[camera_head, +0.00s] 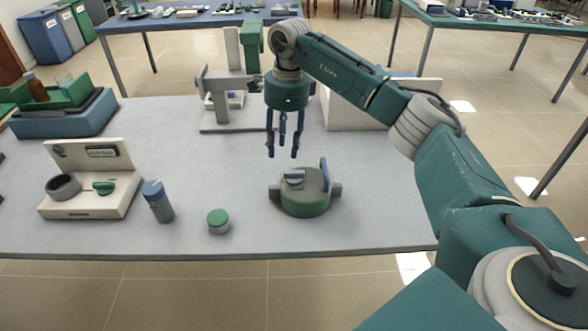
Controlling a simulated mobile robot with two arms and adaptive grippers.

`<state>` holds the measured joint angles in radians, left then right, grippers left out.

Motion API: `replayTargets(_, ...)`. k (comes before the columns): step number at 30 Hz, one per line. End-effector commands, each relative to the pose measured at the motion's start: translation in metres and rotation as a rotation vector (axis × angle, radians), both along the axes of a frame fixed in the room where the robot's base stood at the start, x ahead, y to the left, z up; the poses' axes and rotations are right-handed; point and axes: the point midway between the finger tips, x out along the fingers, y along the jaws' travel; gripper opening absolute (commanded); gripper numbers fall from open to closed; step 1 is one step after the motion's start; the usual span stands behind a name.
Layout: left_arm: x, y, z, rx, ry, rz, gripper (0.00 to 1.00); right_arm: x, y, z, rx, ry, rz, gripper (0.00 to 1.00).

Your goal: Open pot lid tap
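A low round pot (305,204) with a green body and grey side lugs stands on the table right of the middle. Its lid (301,183) is on, with a grey tap-like piece on top and an upright blue handle (324,174) at the right edge. My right gripper (282,154) hangs above and slightly behind the pot, fingers pointing down. Its blue fingers are apart with nothing between them, and they do not appear to touch the pot. My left gripper is not in view.
On the grey table (240,240) are a small green-capped jar (218,221), a blue-topped cylinder (157,201), a white device (92,185), a blue box with green tray (65,113) and a grey stand (228,100). The table front is mostly clear.

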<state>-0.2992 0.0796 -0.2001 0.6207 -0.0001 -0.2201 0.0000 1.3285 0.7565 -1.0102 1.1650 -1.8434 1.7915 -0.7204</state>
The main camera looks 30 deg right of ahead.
Motion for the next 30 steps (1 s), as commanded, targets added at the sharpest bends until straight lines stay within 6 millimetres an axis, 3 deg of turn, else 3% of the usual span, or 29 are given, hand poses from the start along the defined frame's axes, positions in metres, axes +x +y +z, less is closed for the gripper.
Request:
replayTargets(1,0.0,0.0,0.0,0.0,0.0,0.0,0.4,-0.004,-0.015,0.007,-0.034,0.016,-0.012,0.39)
replayTargets(5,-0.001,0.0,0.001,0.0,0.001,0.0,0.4,-0.011,-0.031,0.01,-0.072,0.044,-0.026,0.39)
replayTargets(21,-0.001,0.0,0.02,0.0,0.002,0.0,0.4,-0.012,-0.029,-0.077,-0.07,0.045,-0.026,0.39)
replayTargets(30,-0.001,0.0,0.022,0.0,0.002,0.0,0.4,-0.011,-0.029,-0.095,-0.069,0.041,-0.025,0.39)
